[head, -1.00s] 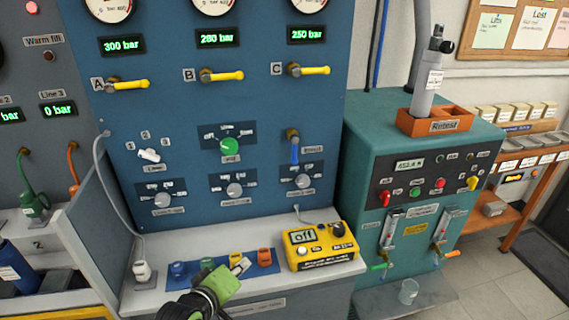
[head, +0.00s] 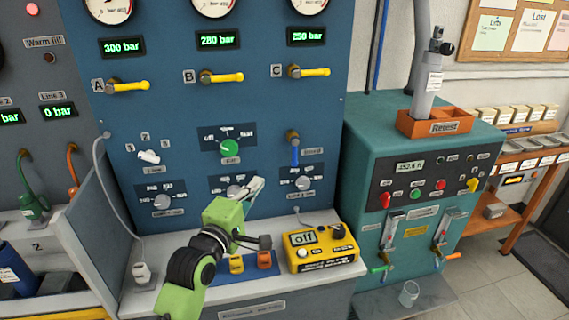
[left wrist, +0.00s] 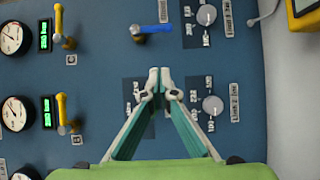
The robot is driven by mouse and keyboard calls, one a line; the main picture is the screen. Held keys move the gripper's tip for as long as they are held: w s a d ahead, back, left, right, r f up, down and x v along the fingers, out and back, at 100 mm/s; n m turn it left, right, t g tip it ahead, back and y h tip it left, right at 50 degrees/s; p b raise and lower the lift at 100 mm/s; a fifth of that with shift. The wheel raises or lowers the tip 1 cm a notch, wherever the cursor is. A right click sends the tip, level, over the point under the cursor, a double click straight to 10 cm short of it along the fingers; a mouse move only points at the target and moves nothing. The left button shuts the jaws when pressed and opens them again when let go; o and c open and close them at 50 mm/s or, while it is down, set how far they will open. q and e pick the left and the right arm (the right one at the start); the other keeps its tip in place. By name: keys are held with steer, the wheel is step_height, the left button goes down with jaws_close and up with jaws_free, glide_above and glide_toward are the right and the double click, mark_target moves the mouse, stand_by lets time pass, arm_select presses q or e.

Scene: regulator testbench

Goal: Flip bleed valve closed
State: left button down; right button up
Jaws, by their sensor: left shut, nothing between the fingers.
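The bleed valve (head: 295,150) is a blue lever on a brass stem, on the blue panel below lever C. Its lever hangs straight down. It also shows in the left wrist view, where the blue lever (left wrist: 155,28) points right from its stem. My left gripper (head: 257,184) is in front of the panel, left of and below the bleed valve and apart from it. In the left wrist view its fingertips (left wrist: 159,73) meet with nothing between them. The gripper partly covers the lower middle knob (head: 235,190). My right gripper is not in view.
Yellow levers A (head: 128,86), B (head: 222,77) and C (head: 310,72) stick out to the right above. A green knob (head: 230,147) sits left of the bleed valve. The yellow meter (head: 320,247) stands on the ledge below. A teal bench (head: 420,125) is at right.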

arm_select(q)
steer(key=p, duration=0.1)
glide_toward(295, 153)
steer(key=w+a+f, duration=0.2)
steer(key=w+a, duration=0.1)
steer(key=w, duration=0.2)
steer(key=w+d, duration=0.1)
steer(key=w+d+p, duration=0.1)
steer(key=d, duration=0.1)
steer(key=shift+d+r, duration=0.1)
steer(key=shift+d, duration=0.15)
